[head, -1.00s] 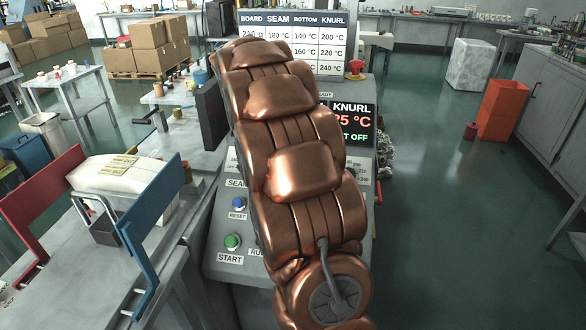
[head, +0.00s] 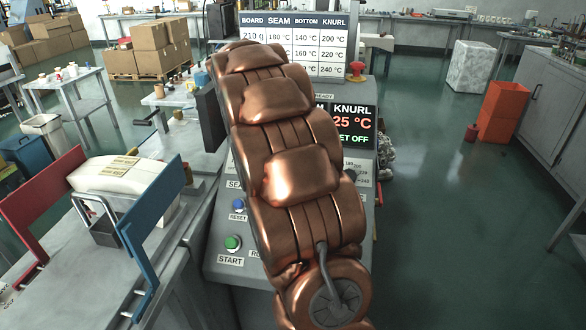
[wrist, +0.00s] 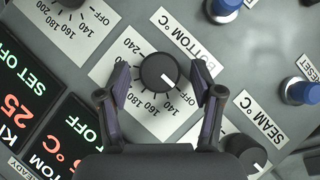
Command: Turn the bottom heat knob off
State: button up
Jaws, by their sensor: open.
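In the wrist view the round dark bottom heat knob (wrist: 159,71) sits on a white dial plate marked BOTTOM °C. My gripper (wrist: 163,82) is open, with one finger on each side of this knob. I cannot tell whether the fingers touch it. The bottom display (wrist: 75,135) shows green text ending in OFF, partly cut off. In the head view my arm hides the bottom knob and my gripper.
The seam knob (wrist: 243,152) is at the lower right of the wrist view, close to my right finger. Another dial (wrist: 62,18) is at the upper left. Blue buttons (wrist: 301,91) stand on the right. In the head view, the knurl display (head: 352,124) reads 25 °C, SET OFF.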

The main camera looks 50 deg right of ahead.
jog(key=v, duration=1.2)
dwell(0.7)
